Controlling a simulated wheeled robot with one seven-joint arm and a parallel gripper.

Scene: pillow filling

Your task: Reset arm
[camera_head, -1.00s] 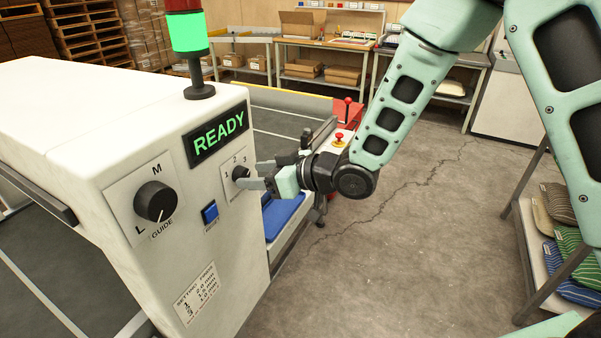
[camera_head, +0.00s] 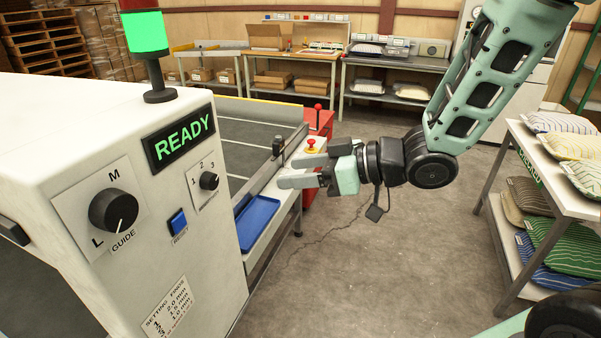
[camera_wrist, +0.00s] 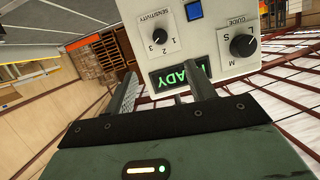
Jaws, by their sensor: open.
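My gripper (camera_head: 296,171) is open and empty in the head view, held in the air to the right of the white machine (camera_head: 75,130). Its fingers point left toward the panel and stand apart from the small 1-2-3 knob (camera_head: 209,181). The wrist view shows the two spread fingers (camera_wrist: 165,92) with nothing between them. Beyond them are the sensitivity knob (camera_wrist: 159,36), the guide knob (camera_wrist: 243,45), the blue button (camera_wrist: 193,11) and the lit READY display (camera_wrist: 180,78). My arm reaches in from the upper right.
A blue tray (camera_head: 258,219) lies below my gripper beside the machine. A red box with a lever (camera_head: 319,122) stands behind the gripper. A shelf with folded pillows (camera_head: 545,228) is at the right. Workbenches (camera_head: 390,65) line the back. Open concrete floor lies between.

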